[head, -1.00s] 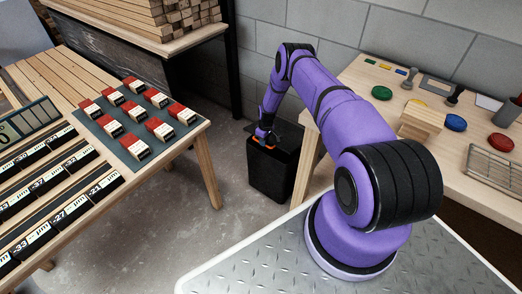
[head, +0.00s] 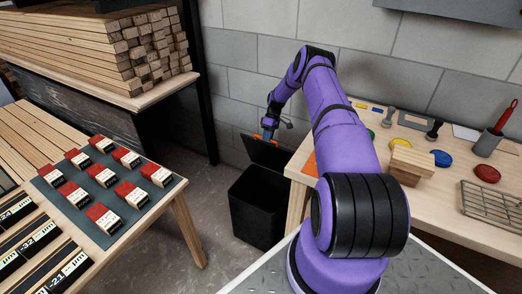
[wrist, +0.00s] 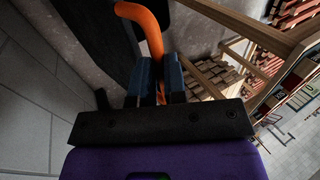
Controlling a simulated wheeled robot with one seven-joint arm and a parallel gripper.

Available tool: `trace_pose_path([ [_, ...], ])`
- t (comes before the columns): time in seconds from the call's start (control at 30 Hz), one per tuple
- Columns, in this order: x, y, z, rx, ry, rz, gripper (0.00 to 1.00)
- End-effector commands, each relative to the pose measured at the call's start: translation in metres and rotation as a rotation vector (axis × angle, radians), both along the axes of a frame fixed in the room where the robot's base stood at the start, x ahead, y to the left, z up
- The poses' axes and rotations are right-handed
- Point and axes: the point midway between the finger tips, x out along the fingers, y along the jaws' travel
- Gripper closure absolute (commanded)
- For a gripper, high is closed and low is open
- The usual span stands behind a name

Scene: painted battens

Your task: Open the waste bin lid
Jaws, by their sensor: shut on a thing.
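The black waste bin (head: 257,210) stands on the floor between the two tables. Its dark lid (head: 268,153) is tilted up toward the back, and the bin's top shows open and dark inside. My gripper (head: 268,128) is at the lid's raised edge, shut on the lid's orange handle. The wrist view shows the blue fingers of my gripper (wrist: 155,80) closed on the orange handle (wrist: 145,25), with the dark lid beyond. The part of the handle between the fingers is hidden.
A wooden table (head: 185,225) with several red-and-white blocks on a grey mat stands left of the bin. A workbench (head: 340,130) with stamps and ink pads stands to its right. The grey block wall (head: 240,100) is close behind.

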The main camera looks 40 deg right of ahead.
Motion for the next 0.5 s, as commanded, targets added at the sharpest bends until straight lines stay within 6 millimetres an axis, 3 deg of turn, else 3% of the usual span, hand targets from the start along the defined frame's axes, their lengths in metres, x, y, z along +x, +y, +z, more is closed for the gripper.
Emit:
trace_pose_path([
  [0.2, 0.005, -0.03, -0.001, -0.006, 0.006, -0.001, 1.0],
  [0.5, 0.014, -0.056, 0.005, -0.004, 0.01, 0.002, 1.0],
])
